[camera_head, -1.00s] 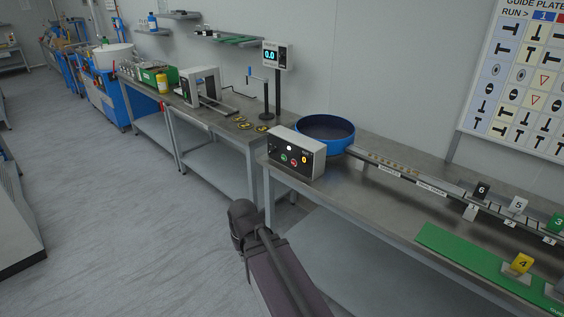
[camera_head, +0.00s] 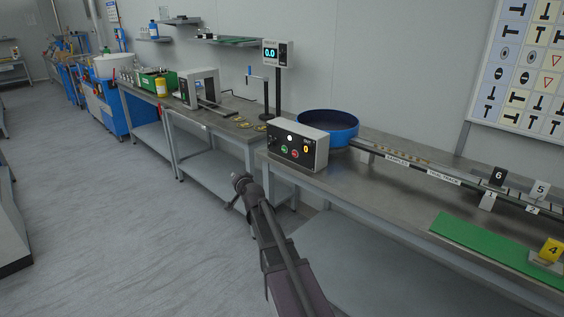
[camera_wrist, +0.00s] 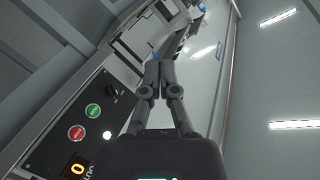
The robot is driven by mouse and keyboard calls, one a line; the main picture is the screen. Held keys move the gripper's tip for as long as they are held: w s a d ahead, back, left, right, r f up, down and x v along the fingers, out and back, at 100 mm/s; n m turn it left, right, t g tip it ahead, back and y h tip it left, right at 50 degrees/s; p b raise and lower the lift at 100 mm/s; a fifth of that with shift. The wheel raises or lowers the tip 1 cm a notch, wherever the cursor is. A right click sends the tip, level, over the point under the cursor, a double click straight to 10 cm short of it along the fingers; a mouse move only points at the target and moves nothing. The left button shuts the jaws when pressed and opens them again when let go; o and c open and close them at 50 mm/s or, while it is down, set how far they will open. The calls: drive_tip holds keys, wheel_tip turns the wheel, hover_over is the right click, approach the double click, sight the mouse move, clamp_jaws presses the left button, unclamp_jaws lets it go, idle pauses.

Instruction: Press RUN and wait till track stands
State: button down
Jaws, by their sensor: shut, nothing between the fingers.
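The control box (camera_head: 297,150) stands at the table's front left corner, before the blue bowl (camera_head: 345,135). Its panel has a green button (camera_wrist: 93,110), a red button (camera_wrist: 76,132), a lit white lamp (camera_wrist: 106,134) and a yellow "0" display (camera_wrist: 77,170). The button labels are too small to read. The track (camera_head: 415,170) runs right from the bowl; I cannot tell whether it is moving. My gripper (camera_wrist: 160,68) is shut and empty in the wrist view, right of the panel in that picture. In the head view, my arm's end is left of and below the box, apart from it.
A green mat (camera_head: 490,262) lies on the table's front right. Left of the box are a display stand (camera_head: 278,55) and another bench (camera_head: 205,122). The floor at left is clear.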

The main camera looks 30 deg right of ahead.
sight(284, 149)
drive_tip(key=w+d+r+m+t+h+b, duration=0.1)
drive_tip(key=w+d+m+t+h+b, duration=0.2)
drive_tip(key=d+m+h, duration=0.5)
drive_tip(key=shift+w+d+m+h+b, duration=0.45)
drive_tip(key=shift+w+d+b, duration=0.6)
drive_tip(key=shift+d, duration=1.45)
drive_tip(key=shift+s+d, duration=0.15)
drive_tip(key=shift+s, duration=0.05)
drive_tip(key=shift+w+d, duration=0.5)
drive_tip(key=shift+d, duration=0.85)
drive_tip(key=shift+w+d, duration=0.5)
drive_tip(key=shift+d, duration=0.8)
drive_tip(key=shift+w+d, duration=0.5)
drive_tip(key=shift+d, duration=0.85)
drive_tip(key=shift+w+d, duration=0.15)
drive_tip(key=shift+w+d, duration=0.15)
drive_tip(key=shift+d, duration=0.1)
